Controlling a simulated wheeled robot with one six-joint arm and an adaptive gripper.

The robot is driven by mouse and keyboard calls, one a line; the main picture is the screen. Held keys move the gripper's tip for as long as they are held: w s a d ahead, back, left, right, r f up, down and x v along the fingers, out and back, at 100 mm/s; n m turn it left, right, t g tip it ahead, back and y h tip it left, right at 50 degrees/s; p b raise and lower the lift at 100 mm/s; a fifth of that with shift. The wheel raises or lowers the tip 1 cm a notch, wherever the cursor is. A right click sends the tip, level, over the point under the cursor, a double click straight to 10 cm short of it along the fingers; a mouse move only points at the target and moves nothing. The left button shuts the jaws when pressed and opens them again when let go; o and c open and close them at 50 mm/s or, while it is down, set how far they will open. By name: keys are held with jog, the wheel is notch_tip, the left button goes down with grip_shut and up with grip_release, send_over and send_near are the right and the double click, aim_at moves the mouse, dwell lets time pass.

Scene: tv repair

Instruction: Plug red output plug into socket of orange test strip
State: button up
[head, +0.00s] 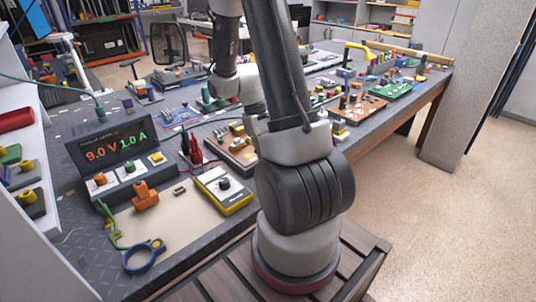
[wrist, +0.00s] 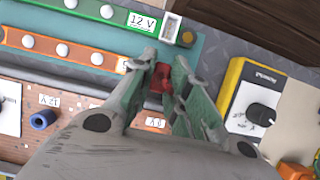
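In the wrist view my gripper (wrist: 164,66) points down with its two fingers close together on the red output plug (wrist: 160,78), which is mostly covered by them. The orange test strip (wrist: 82,56) lies just left of the fingers, with a row of white round lamps and a white label at its right end. The left finger covers part of that end, so its socket cannot be seen clearly. I cannot tell whether the plug touches the strip. In the head view my arm hides the gripper, plug and strip.
A green strip (wrist: 97,10) marked 12 V lies beside the orange one on a teal mat. A brown board (wrist: 75,118) with a blue socket (wrist: 42,120) is close by. A yellow meter (head: 223,190) and a power supply (head: 122,150) reading 9.0 V, 1.0 A stand nearby.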

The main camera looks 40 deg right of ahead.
jog(key=o, duration=0.4)
jog(key=shift+c, duration=0.2)
jog(key=v, duration=1.2)
jog(key=s+a+r+t, duration=0.9)
jog(key=s+a+r, duration=0.2)
jog(key=r, duration=0.3)
jog(key=shift+s, duration=0.75)
